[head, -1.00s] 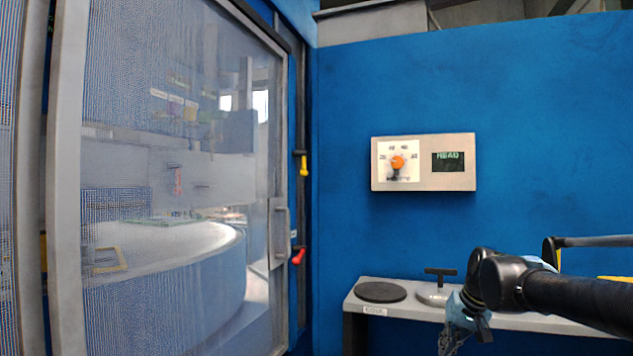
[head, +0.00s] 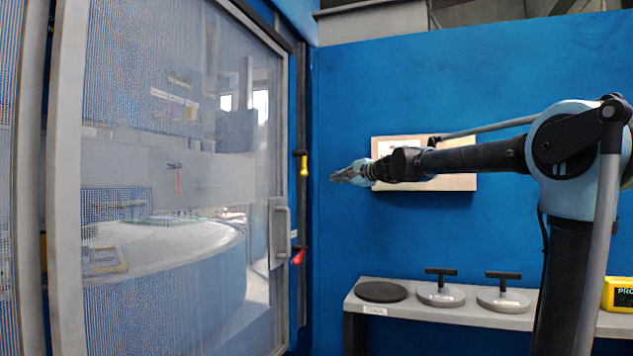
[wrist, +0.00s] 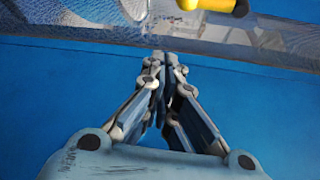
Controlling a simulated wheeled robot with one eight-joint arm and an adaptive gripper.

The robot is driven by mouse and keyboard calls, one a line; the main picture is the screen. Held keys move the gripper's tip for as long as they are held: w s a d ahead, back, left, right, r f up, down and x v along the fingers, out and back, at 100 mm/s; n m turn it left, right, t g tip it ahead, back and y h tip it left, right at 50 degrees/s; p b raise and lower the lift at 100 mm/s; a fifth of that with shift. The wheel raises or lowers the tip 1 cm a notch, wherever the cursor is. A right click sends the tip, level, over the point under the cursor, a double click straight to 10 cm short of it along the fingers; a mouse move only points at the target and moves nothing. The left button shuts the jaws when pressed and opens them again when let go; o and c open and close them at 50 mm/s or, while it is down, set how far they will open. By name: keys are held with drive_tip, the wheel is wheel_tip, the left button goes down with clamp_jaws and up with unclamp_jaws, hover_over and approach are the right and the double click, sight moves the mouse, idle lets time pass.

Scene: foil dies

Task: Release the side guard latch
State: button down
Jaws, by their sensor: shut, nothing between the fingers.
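The sliding mesh guard door (head: 68,180) stands at the left in the head view, with a grey pull handle (head: 281,235). On the dark post beside it are a yellow-handled latch (head: 303,166) and, lower down, a red-handled latch (head: 298,256). I cannot tell which is the side guard latch. My gripper (head: 335,178) is shut and empty, pointing left, just right of the post and slightly below the yellow latch's height. In the wrist view, my shut gripper (wrist: 164,58) points towards the post, and the yellow latch (wrist: 212,5) is partly cut off at the top, right of the fingertips.
Below, a grey shelf (head: 400,311) bears a black disc (head: 381,291) and two T-handled discs (head: 440,294) (head: 503,298). A yellow box (head: 620,294) is at the right. Space between shelf and gripper is clear.

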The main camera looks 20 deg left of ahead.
drive_tip(key=shift+w+a+r, duration=0.3)
drive_tip(key=shift+a+r, duration=0.1)
drive_tip(key=x, duration=1)
drive_tip(key=shift+s+a+r, duration=0.15)
drive_tip(key=shift+s, duration=0.45)
drive_tip(key=shift+s+a+r, duration=0.15)
drive_tip(key=shift+s, duration=0.5)
drive_tip(key=shift+s+a+r, duration=0.15)
drive_tip(key=shift+s, duration=0.45)
drive_tip(key=shift+d+m, duration=0.2)
drive_tip(key=shift+m, duration=0.1)
